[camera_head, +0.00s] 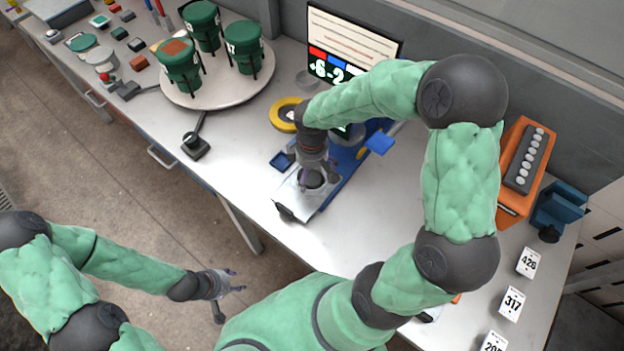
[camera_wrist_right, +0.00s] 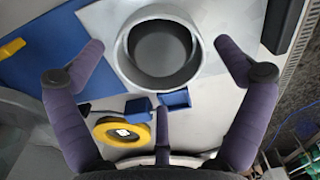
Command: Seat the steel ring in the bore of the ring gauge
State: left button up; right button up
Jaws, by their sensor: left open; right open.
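A round grey metal ring (camera_wrist_right: 127,62) with a dark inside stands on a bright plate (camera_wrist_right: 103,22) in the right wrist view. I cannot tell whether this is the steel ring, the ring gauge, or one inside the other. In the head view its dark round opening (camera_head: 314,179) shows beneath my right gripper (camera_head: 313,183), on the bright plate (camera_head: 293,203). My right gripper is open, its fingers spread on both sides of the ring, apart from it in the wrist view. My left gripper (camera_head: 232,283) is open and empty over the floor, off the table.
A yellow ring (camera_head: 277,119) lies beside the blue fixture (camera_head: 345,170). A small blue tray (camera_head: 281,161) is left of the plate. A round turntable (camera_head: 205,100) carries three green containers. An orange box (camera_head: 513,200) and number cards (camera_head: 513,304) stand right. Free table lies between.

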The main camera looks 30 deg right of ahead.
notch_tip(320, 180, down, 2)
jog(key=shift+f, duration=0.15)
jog(key=c, duration=1.2)
